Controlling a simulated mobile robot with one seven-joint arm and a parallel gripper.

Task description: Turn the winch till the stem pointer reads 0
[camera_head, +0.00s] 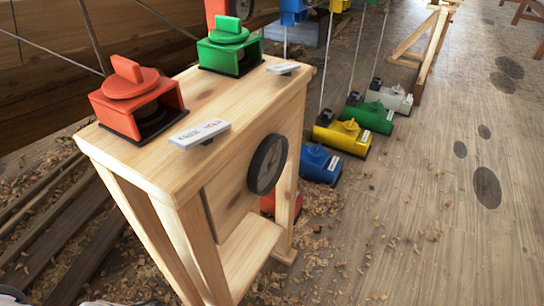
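A red winch (137,99) with a round top and an upright handle tab sits at the near end of a wooden stand. A green winch (230,50) of the same form sits at the far end. A second label (283,68) lies by the green winch. A dark round dial (267,164) is on the stand's right side, seen steeply; its pointer and numbers cannot be read. My gripper is not in view.
Blue (320,165), yellow (342,133), green (369,113) and white (390,97) winches stand on the floor, with lines rising from several. Wood shavings lie around the wooden stand (240,98). Planks lie at left. The floor (430,200) at right is mostly clear.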

